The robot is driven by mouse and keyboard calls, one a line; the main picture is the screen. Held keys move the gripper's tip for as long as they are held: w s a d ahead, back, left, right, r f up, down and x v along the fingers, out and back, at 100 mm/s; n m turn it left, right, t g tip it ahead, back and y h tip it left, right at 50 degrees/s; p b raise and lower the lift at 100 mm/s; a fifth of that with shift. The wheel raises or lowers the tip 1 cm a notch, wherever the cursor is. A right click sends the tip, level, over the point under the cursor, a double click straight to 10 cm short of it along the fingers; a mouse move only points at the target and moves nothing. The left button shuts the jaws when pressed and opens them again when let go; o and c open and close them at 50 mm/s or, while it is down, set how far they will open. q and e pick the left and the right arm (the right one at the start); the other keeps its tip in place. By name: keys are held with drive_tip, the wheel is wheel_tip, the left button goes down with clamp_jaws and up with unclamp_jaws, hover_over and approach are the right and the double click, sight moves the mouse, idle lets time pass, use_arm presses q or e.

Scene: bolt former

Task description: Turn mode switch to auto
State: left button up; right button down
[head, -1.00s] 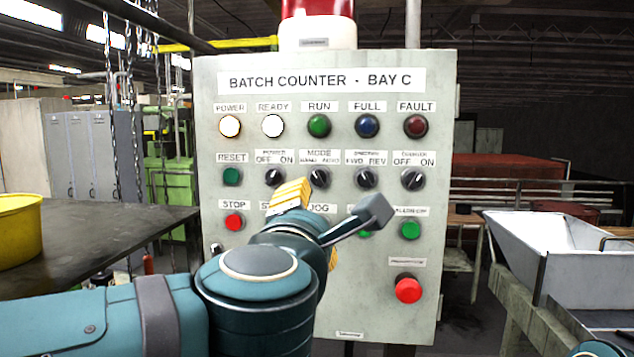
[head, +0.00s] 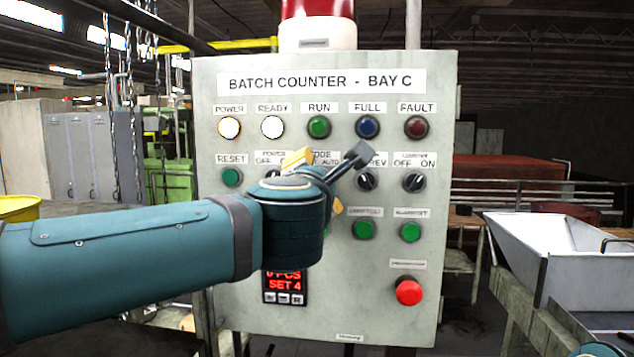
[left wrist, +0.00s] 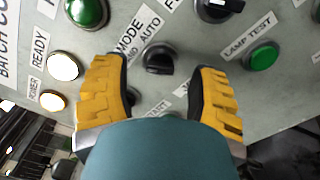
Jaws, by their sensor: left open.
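The mode switch is a black knob (left wrist: 158,62) under the MODE label on the grey control panel (head: 380,290). In the left wrist view it lies between the yellow fingers of my left gripper (left wrist: 158,70), which is open with a gap on both sides of the knob. In the head view my left gripper (head: 318,181) is in front of the panel and hides the mode switch. The AUTO label (left wrist: 150,28) is readable in the left wrist view. I cannot tell which label the knob points to. My right gripper is not in view.
Other black switches (head: 366,180), lit lamps (head: 229,127) and push buttons (head: 410,232) sit close around on the panel. A red stop button (head: 408,292) is at lower right. A white hopper (head: 515,255) stands right of the panel.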

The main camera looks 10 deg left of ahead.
use_arm(q)
drive_tip(key=shift+w, duration=0.65)
clamp_jaws()
